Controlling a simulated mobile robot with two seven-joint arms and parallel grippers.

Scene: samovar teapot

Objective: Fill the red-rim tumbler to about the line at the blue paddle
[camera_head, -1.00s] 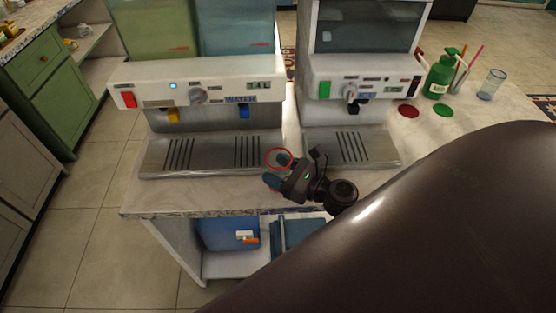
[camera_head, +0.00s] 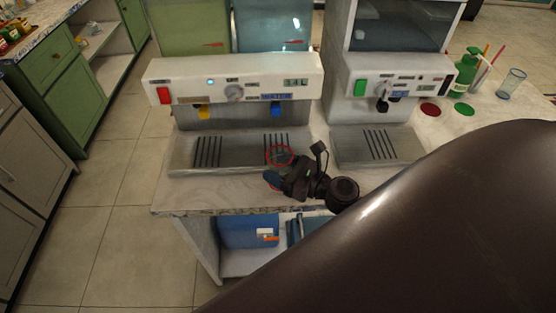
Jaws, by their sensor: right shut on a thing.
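The red-rim tumbler (camera_head: 279,154) is held by my right gripper (camera_head: 276,172), which is shut on it. Only its red rim shows clearly; the fingers hide much of its body, and I cannot tell whether there is liquid in it. It is at the front right of the left dispenser's drip tray (camera_head: 230,153), in front of and below the blue paddle (camera_head: 277,109). The blue paddle hangs under the panel by the WATER label. I cannot tell whether the tumbler touches the tray. My left gripper is not in view.
A yellow paddle (camera_head: 203,112) hangs on the same dispenser (camera_head: 240,75). A second dispenser (camera_head: 385,80) with its own tray stands to the right. A green bottle (camera_head: 466,70), a clear blue-rim glass (camera_head: 511,84) and red and green discs lie further right. A large dark arm part of mine covers the lower right.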

